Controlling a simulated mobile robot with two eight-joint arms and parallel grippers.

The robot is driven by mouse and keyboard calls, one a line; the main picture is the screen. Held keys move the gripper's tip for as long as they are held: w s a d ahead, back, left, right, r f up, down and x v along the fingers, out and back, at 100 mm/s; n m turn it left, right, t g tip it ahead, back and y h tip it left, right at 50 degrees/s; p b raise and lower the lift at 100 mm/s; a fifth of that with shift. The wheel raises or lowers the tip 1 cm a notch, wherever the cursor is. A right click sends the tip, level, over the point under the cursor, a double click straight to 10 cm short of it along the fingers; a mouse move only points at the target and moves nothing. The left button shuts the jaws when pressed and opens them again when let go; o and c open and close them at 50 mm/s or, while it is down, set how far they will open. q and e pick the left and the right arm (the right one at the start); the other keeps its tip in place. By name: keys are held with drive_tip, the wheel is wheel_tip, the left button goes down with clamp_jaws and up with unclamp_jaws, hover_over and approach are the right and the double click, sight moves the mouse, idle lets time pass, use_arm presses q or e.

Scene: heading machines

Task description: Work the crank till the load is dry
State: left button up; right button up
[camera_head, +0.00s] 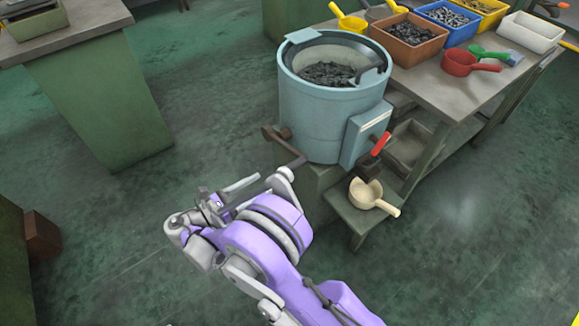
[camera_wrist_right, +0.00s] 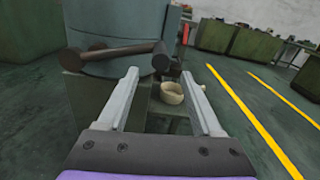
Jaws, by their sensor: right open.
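The blue-grey drum machine (camera_head: 318,110) stands at upper centre with a dark load of small pieces (camera_head: 328,74) in its open top. Its dark crank (camera_head: 285,143) sticks out low on the near left side. In the right wrist view the crank (camera_wrist_right: 115,50) runs across the machine's front, its right end (camera_wrist_right: 160,60) pointing at me. My right gripper (camera_head: 262,186) is open and empty, facing the machine. In the wrist view its fingers (camera_wrist_right: 160,78) spread either side below that end; I cannot tell if they reach it. My left gripper is not in view.
A box with a red-handled lever (camera_head: 380,144) sits on the drum's right side. A cream scoop (camera_head: 368,193) rests on a low shelf. The bench (camera_head: 442,85) behind holds bins (camera_head: 408,42) and a red scoop (camera_head: 462,62). Floor at left is free before a green cabinet (camera_head: 95,95).

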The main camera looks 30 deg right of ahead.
sight(289, 169)
drive_tip(key=d, duration=0.7)
drive_tip(key=d+b, duration=0.1)
drive_tip(key=d, duration=0.3)
drive_tip(key=shift+w, duration=0.35)
clamp_jaws()
idle(0.9)
